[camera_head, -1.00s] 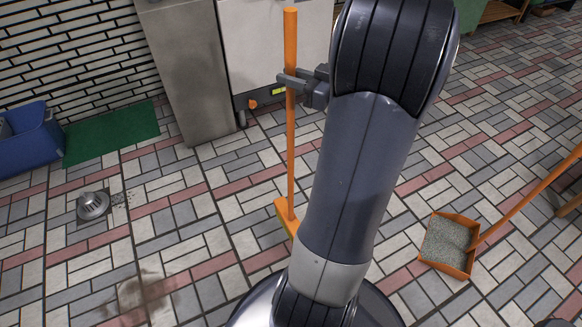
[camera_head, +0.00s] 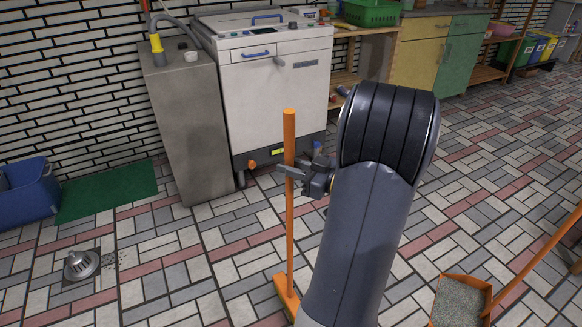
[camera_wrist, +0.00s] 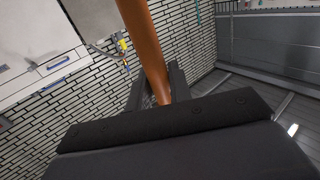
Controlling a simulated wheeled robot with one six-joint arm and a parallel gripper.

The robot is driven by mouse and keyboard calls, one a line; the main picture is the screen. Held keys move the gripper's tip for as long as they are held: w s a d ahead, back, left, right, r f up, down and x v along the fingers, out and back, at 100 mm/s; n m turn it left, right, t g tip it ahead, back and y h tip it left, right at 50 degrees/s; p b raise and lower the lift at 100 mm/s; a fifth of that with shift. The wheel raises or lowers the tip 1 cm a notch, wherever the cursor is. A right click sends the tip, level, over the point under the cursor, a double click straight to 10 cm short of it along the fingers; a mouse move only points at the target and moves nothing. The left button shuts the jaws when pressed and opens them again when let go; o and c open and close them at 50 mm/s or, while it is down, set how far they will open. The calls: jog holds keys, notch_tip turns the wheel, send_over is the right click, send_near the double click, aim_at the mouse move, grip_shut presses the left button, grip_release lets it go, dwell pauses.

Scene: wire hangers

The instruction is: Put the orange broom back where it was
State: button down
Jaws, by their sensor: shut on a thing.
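The orange broom (camera_head: 289,222) stands nearly upright in the head view, its handle rising in front of the white machine. Its orange head (camera_head: 287,297) is low, at or just above the tiled floor, partly hidden behind my arm. My gripper (camera_head: 288,173) is shut on the upper part of the handle. In the wrist view the orange handle (camera_wrist: 146,45) runs up and to the left from between the dark fingers (camera_wrist: 157,88).
An orange dustpan (camera_head: 461,300) with grey granules lies at the lower right. A grey cabinet (camera_head: 185,125) and white machine (camera_head: 270,85) stand behind. A floor drain (camera_head: 80,265), green mat (camera_head: 108,191) and blue bin (camera_head: 27,192) are at the left.

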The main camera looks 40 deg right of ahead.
jog(key=shift+f, duration=0.15)
jog(key=c, duration=1.3)
grip_release()
jog(key=p+v, duration=0.2)
jog(key=v, duration=1)
